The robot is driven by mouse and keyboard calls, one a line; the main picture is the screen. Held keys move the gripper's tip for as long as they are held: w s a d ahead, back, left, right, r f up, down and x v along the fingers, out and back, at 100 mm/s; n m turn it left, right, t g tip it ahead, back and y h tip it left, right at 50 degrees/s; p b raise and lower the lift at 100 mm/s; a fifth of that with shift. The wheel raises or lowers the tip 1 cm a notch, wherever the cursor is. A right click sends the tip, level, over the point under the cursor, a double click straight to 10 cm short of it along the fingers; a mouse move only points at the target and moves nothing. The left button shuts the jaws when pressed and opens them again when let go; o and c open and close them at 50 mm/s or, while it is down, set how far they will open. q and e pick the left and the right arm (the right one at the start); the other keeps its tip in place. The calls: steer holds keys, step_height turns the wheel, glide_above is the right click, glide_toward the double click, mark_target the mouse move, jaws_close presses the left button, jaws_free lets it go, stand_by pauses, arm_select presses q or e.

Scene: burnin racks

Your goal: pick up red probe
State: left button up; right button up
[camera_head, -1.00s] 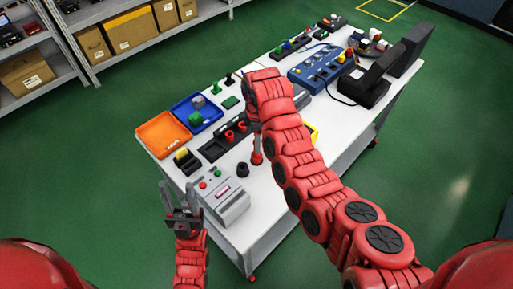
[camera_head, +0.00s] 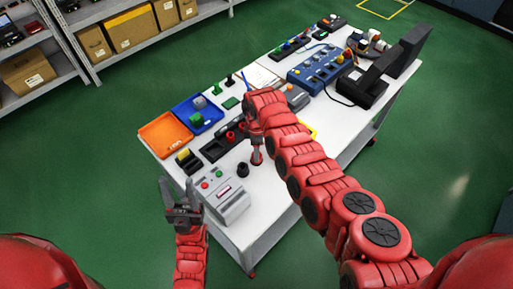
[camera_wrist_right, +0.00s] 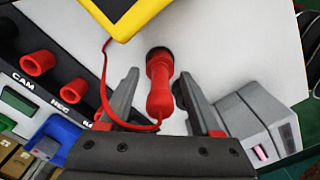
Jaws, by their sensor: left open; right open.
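The red probe (camera_wrist_right: 159,85) stands between the two open fingers of my right gripper (camera_wrist_right: 158,105) in the right wrist view, with a dark collar at its far end and a red cable curving from its near end. I cannot tell whether the fingers touch it. In the head view the red probe (camera_head: 256,158) shows below my right gripper (camera_head: 254,140), partly hidden by it. My left gripper (camera_head: 178,195) is open and empty, off the table's left edge beside the grey box.
A dark panel with red sockets (camera_wrist_right: 38,62) lies beside the probe. A yellow-rimmed device (camera_wrist_right: 125,12) is close by. The grey box (camera_head: 222,195), orange tray (camera_head: 165,134) and blue tray (camera_head: 197,113) stand on the white table.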

jaws_close()
steer(key=shift+r, duration=0.2)
stand_by(0.3)
